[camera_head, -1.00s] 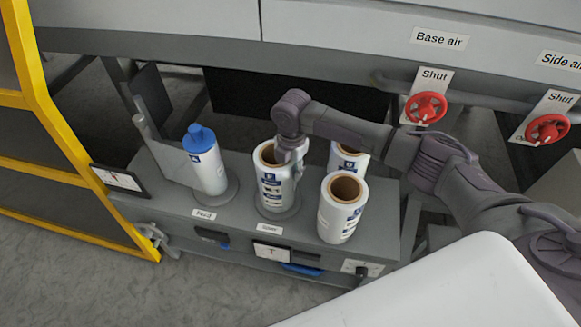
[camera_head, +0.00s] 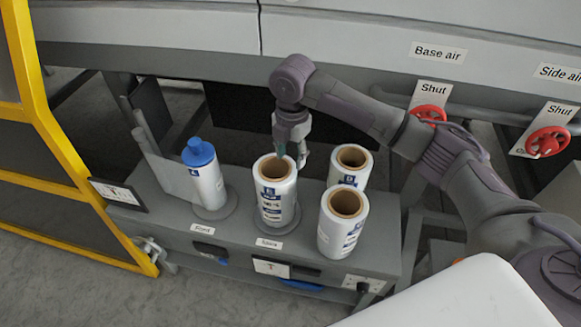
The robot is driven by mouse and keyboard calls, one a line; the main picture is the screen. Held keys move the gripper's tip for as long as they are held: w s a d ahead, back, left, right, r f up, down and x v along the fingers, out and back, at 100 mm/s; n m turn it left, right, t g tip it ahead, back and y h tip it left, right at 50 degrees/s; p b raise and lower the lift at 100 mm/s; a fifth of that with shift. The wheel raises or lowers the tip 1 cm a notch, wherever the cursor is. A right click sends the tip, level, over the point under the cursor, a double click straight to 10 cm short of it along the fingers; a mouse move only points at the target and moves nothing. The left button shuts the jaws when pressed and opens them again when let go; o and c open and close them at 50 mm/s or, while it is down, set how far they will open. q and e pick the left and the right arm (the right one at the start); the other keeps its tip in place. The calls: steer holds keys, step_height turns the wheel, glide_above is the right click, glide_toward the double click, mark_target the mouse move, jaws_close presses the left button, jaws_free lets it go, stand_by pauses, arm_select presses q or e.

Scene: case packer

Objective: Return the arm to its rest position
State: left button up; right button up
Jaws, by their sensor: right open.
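My right arm reaches in from the right, and its gripper (camera_head: 292,160) points down just above and behind the middle white roll (camera_head: 275,193). The gripper is open, with nothing seen between its fingers. The roll stands upright on a round plate on the grey bench, with its brown core showing at the top. My left gripper is not in view.
A white bottle with a blue cap (camera_head: 203,175) stands on the left plate of the grey bench (camera_head: 180,235). Two more white rolls (camera_head: 341,222) (camera_head: 349,167) stand to the right. Red valve wheels (camera_head: 547,142) and a yellow frame (camera_head: 70,150) flank the bench.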

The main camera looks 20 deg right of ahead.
steer(key=shift+r, duration=0.6)
